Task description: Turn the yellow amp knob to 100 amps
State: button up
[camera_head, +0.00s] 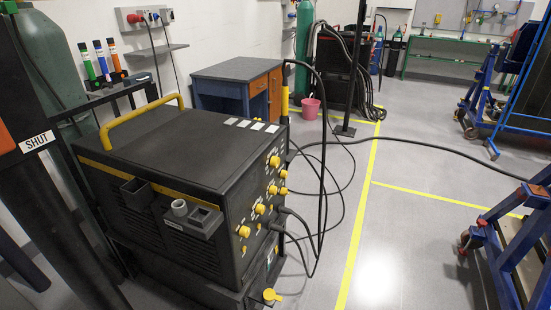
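A black welding machine (180,150) with a yellow handle (140,122) on top stands at the left centre. Its front panel (262,185) faces right and is seen at a steep angle. The panel carries several yellow knobs, among them a larger upper knob (274,161), a middle knob (260,209) and a lower left knob (244,231). The panel labels are too small to read, so I cannot tell which is the amp knob or its setting. My gripper is not in view.
Black cables (318,215) run from the panel across the floor. Blue wheeled frames (505,235) stand at the right. A gas cylinder (52,70) and a "SHUT" sign (37,141) are at the left. Grey floor (400,240) right of the machine is mostly clear.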

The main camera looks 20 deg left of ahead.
aim_at(274, 161)
jog(key=u, duration=0.6)
jog(key=i, duration=0.9)
jog(key=u, duration=0.65)
